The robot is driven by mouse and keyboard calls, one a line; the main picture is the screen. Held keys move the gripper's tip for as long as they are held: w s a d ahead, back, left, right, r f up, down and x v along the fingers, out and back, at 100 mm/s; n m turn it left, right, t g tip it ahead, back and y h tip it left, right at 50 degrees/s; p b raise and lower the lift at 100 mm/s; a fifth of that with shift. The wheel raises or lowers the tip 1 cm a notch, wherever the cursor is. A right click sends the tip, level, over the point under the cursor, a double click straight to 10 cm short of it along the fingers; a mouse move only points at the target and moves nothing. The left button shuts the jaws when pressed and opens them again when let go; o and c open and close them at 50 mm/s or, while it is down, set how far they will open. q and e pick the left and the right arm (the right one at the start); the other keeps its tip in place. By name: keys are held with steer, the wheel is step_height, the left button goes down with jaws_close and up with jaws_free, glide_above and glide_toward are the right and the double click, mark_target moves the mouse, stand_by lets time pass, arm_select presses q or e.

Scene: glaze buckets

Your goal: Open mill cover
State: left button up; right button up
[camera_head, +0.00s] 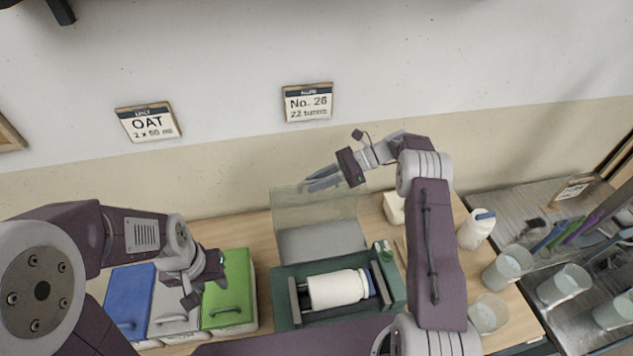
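The mill (284,322) is a green box with its inside showing from above. A white jar (335,289) with a blue end lies on its side between grey rails in it. The mill's clear cover (318,215) stands raised at the back, above a grey panel (322,242). My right gripper (308,185) is at the cover's top edge, fingers pointing left; I cannot tell whether it touches the cover or how far its fingers are apart. My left gripper (207,291) is open and empty above the lidded bins, left of the mill.
Blue (130,295), grey (172,318) and green (232,285) lidded bins stand left of the mill. A white bottle (475,229) and several clear cups (508,267) stand to the right.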

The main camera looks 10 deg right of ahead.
steer(key=shift+d, duration=0.3)
steer(key=b+v, duration=0.2)
steer(key=v, duration=0.4)
steer(key=shift+d+r+b, duration=0.2)
steer(key=shift+d+b, duration=0.1)
steer(key=shift+d, duration=0.05)
steer(key=shift+v, duration=0.85)
